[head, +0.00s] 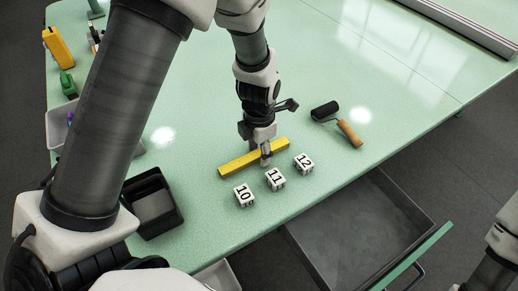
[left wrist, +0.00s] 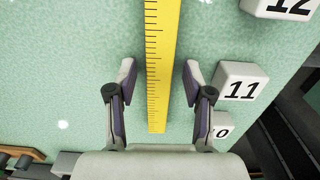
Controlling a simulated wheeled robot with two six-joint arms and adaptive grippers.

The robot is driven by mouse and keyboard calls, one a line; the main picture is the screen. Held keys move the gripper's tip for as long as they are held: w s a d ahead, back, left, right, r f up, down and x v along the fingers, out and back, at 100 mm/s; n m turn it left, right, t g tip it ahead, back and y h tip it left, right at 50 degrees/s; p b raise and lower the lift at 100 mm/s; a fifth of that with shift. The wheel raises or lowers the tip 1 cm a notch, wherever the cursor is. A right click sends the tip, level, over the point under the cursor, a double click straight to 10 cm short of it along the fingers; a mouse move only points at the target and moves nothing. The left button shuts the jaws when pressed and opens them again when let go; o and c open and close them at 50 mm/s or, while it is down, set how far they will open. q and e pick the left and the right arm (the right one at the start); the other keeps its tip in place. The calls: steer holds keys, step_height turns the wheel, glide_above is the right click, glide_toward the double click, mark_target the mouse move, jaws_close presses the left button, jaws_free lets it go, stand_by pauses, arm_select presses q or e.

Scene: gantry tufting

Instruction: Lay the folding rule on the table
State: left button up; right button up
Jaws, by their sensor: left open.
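The yellow folding rule (head: 236,164) lies flat on the pale green table (head: 390,60), behind a row of numbered cubes. My left gripper (head: 265,157) points down at the rule, just right of its middle. In the left wrist view the left gripper (left wrist: 160,82) is open, with one finger on each side of the rule (left wrist: 162,50) and a gap to both edges. The gripper partly hides the rule in the head view. My right gripper is out of view; only part of that arm shows at the lower right.
White cubes 10 (head: 244,196), 11 (head: 275,180) and 12 (head: 303,163) stand close in front of the rule. A black roller with a wooden handle (head: 349,134) lies to the right. A dark tray (head: 152,205) stands left. An open grey drawer (head: 350,230) juts out below the front edge.

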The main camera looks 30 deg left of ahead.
mark_target(259, 153)
arm_select(q)
step_height(259, 153, up, 12)
steer(key=shift+r+p, duration=0.15)
steer(key=shift+p, duration=0.3)
